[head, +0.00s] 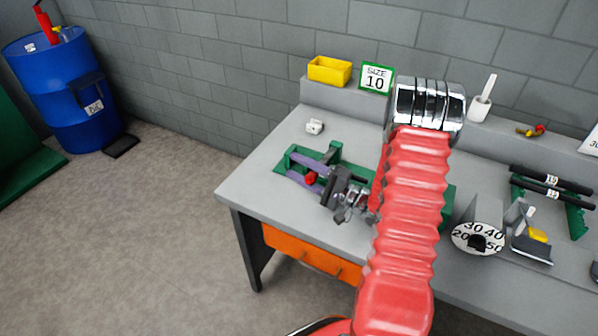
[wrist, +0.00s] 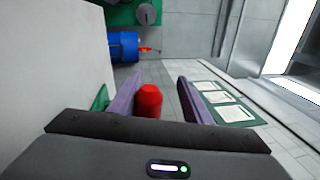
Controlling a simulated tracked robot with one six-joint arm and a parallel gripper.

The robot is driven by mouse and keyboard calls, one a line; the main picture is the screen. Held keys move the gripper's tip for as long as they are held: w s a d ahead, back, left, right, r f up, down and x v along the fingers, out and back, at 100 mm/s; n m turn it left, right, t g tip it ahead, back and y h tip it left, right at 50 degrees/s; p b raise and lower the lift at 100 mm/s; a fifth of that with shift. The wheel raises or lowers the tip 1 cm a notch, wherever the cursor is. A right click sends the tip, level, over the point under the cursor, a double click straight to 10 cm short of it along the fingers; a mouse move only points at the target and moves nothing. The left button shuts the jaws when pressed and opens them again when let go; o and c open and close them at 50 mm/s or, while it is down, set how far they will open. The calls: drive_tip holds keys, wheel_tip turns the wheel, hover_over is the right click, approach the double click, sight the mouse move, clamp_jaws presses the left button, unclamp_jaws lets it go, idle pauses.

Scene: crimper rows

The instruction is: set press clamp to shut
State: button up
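The press clamp appears to be the green fixture (head: 334,151) at the left end of the grey bench. A red knob (head: 311,178), which I take to be its handle tip, also shows in the wrist view (wrist: 148,102). My gripper (head: 296,175) has two purple fingers, spread apart in the wrist view (wrist: 159,80). The red knob stands between them, nearer the left finger there, with a clear gap to the right finger. I cannot tell whether it touches the left finger. My gripper body hides part of the fixture, including its jaw.
A white block (head: 314,126) lies behind the fixture. A yellow bin (head: 330,70) and a "SIZE 10" sign (head: 376,78) stand on the back ledge. A numbered dial (head: 477,239) and black-handled green fixture (head: 577,218) are to the right.

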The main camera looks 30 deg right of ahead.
wheel_tip(320, 180, up, 8)
drive_tip(key=shift+r, duration=0.2)
idle(0.3)
idle(0.4)
drive_tip(key=v, duration=1.5)
drive_tip(key=shift+s+a+r, duration=0.15)
drive_tip(key=shift+s+r, duration=0.05)
drive_tip(key=shift+s, duration=0.4)
idle(1.3)
drive_tip(key=shift+c, duration=0.3)
